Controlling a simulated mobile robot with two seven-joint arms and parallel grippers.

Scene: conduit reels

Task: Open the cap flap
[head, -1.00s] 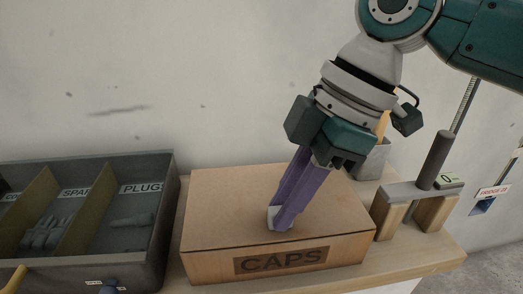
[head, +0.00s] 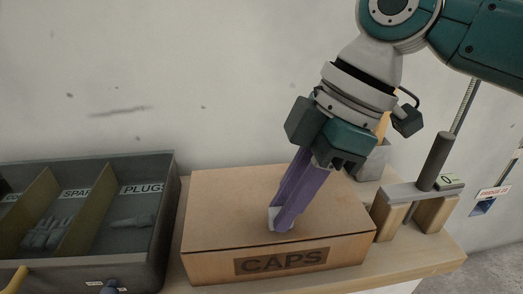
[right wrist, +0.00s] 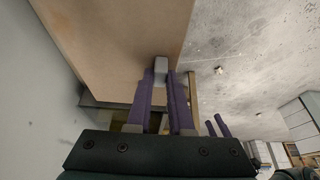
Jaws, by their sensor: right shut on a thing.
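The brown cardboard box (head: 345,252) with the word CAPS on its front stands on the wooden bench. Its top flap (head: 225,205) lies flat and closed. My right gripper (head: 281,219) reaches down onto the flap with its purple fingers. In the right wrist view, my right gripper (right wrist: 161,80) is shut on a small grey tab (right wrist: 160,66) at the brown flap (right wrist: 115,35). My left gripper is not in view.
A grey divided tray (head: 165,215) with labelled compartments and small grey parts stands left of the box. A stand with wooden blocks (head: 431,212) and a grey cylinder is at the right. A grey container (head: 372,163) sits behind the box. The bench's right edge (head: 450,260) is near.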

